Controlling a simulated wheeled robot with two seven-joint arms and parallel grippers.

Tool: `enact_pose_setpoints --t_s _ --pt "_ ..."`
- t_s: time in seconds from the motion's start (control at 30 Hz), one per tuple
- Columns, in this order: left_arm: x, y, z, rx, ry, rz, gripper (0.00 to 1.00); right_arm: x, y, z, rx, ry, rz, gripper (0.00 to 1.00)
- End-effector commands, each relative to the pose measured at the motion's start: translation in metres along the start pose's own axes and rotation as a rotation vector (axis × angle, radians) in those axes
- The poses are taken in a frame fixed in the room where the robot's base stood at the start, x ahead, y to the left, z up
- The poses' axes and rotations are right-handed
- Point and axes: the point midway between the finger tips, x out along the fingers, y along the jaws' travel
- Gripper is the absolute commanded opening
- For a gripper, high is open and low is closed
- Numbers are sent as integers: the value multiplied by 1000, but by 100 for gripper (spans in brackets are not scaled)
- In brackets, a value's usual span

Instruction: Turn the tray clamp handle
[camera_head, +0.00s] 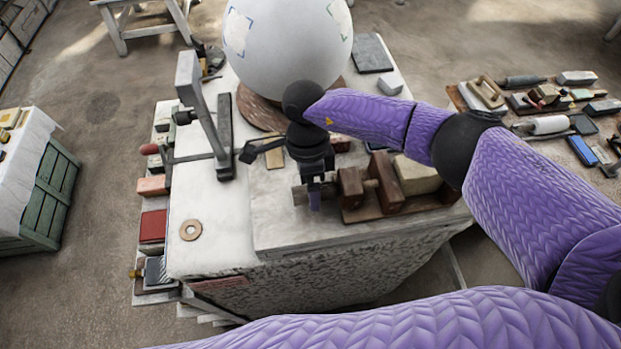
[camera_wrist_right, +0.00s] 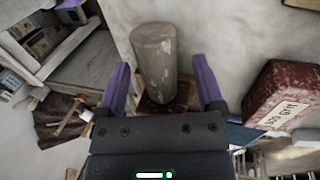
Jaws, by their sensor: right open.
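The tray clamp (camera_head: 385,183) is a set of brown wooden blocks on a wooden base near the front edge of the white worktop. A worn grey-brown cylinder, seemingly its handle (camera_wrist_right: 154,60), lies between my right fingers in the wrist view; its left end (camera_head: 299,195) shows beside my gripper in the head view. My right gripper (camera_head: 315,200) points down over it. In the wrist view the purple fingers (camera_wrist_right: 161,76) are spread, one on each side of the cylinder, with visible gaps. Contact is not visible. My left gripper is not in view.
A large white plaster sphere (camera_head: 287,42) stands behind my right wrist. A grey upright bracket (camera_head: 204,118) and a flat ring (camera_head: 190,230) are to the left. Tools crowd a board (camera_head: 462,97) at the right. The front left worktop is mostly bare.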

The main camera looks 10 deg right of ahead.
Motion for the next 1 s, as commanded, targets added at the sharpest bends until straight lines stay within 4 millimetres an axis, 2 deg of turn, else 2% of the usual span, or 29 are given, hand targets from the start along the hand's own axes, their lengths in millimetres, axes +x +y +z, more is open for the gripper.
enact_pose_setpoints --t_s 0.3,0.7,1.0 --pt "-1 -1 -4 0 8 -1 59 7 0 0 0 -1 -1 87" --pt "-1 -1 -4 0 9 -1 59 7 0 0 0 -2 0 2" --pt "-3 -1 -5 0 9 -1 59 6 1 0 0 -1 -28 0"
